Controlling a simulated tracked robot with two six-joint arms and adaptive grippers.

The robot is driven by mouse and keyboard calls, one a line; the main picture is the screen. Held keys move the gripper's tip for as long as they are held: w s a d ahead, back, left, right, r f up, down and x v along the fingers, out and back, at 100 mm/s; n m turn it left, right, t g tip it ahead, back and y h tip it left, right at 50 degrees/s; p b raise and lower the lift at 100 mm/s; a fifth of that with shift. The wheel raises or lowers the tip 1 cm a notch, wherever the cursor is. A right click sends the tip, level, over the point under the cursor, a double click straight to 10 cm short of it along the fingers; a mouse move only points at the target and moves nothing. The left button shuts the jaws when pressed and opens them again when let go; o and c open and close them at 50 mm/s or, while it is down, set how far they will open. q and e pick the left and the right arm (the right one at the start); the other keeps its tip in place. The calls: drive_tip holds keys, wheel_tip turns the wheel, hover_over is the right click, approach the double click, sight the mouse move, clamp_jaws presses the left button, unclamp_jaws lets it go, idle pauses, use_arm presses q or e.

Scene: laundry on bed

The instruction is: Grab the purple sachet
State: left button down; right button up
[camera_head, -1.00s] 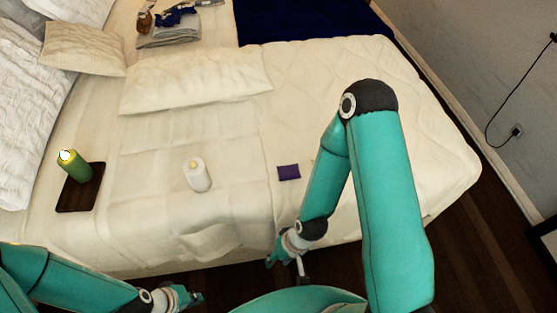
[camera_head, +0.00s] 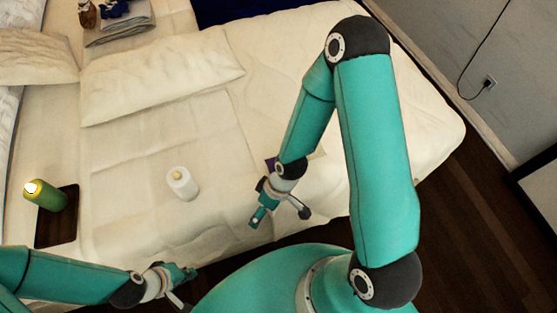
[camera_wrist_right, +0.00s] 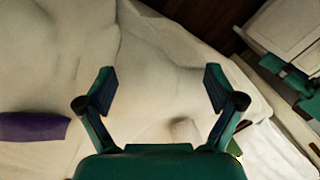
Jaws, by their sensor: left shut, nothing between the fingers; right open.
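The purple sachet (camera_head: 270,162) lies flat on the bed, mostly hidden behind my right wrist in the head view. In the right wrist view the sachet (camera_wrist_right: 32,127) shows at the left edge, outside the fingers and partly cut off by the frame. My right gripper (camera_head: 281,215) is open and empty near the bed's front edge, on the near side of the sachet. My left gripper (camera_head: 188,276) is shut and empty at the front edge of the bed, lower left.
A green candle (camera_head: 44,196) stands on a dark tray (camera_head: 57,237) at the far left. Pillows (camera_head: 160,75) and folded clothes (camera_head: 121,29) lie farther back. Bedding around the sachet is otherwise clear.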

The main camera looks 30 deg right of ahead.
drive_tip(key=w+d+r+n+t+h+p, duration=0.1)
drive_tip(key=w+d+r+n+h, duration=0.1)
drive_tip(key=w+d+r+n, duration=0.35)
drive_tip(key=w+d+r+n+h+p, duration=0.1)
drive_tip(key=w+d+r+n, duration=0.2)
drive_tip(key=d+r+n, duration=0.6)
drive_tip(key=f+b, duration=0.1)
drive_tip(key=f, duration=0.2)
drive_tip(key=a+f+m+b, duration=0.1)
drive_tip(key=f, duration=0.2)
drive_tip(key=w+f+m+b, duration=0.1)
drive_tip(key=f+b, duration=0.1)
drive_tip(key=f, duration=0.1)
drive_tip(key=shift+w+a+f, duration=0.1)
drive_tip(key=shift+a+f, duration=0.15)
drive_tip(key=shift+w+a+f+b, duration=0.15)
drive_tip(key=shift+f+b, duration=0.2)
drive_tip(key=shift+f, duration=0.6)
drive_tip(key=shift+w+f+b, duration=0.2)
drive_tip(key=shift+f+b, duration=0.1)
drive_tip(key=shift+f, duration=0.7)
drive_tip(key=shift+w+a+f+b, duration=0.15)
drive_tip(key=shift+f+b, duration=0.2)
drive_tip(key=shift+f, duration=0.6)
drive_tip(key=c, duration=1)
